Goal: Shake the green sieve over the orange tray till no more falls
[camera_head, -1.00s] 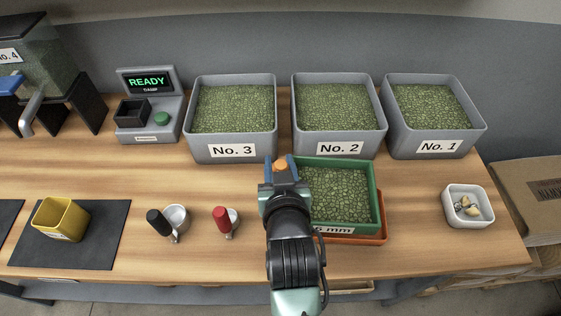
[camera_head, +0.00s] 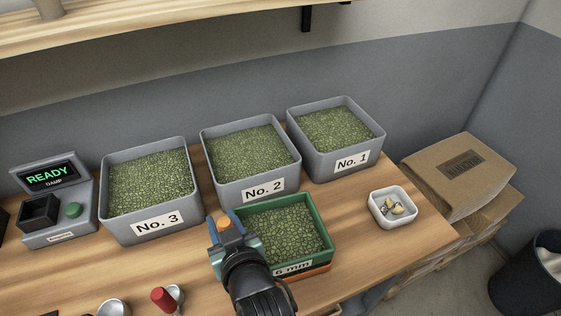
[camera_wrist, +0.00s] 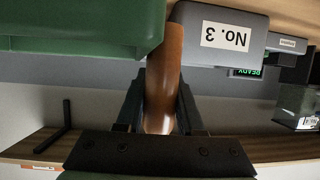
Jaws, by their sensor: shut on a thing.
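The green sieve (camera_head: 321,229), labelled 6 mm, is full of green beans. It is directly above the orange tray (camera_head: 316,271), of which only a front strip shows; the tray's inside is hidden. I cannot tell the gap between them. My gripper (camera_head: 226,230) is at the sieve's left side, shut on its handle. In the wrist view the orange-brown handle (camera_wrist: 163,75) runs between the fingers, beside the green sieve wall (camera_wrist: 75,35).
Grey bins No. 3 (camera_head: 193,212), No. 2 (camera_head: 293,168) and No. 1 (camera_head: 377,142) with green beans stand behind. A white dish (camera_head: 380,216) with small pieces is at right. A READY device (camera_head: 60,215) and a red-handled tool (camera_head: 163,299) are at left.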

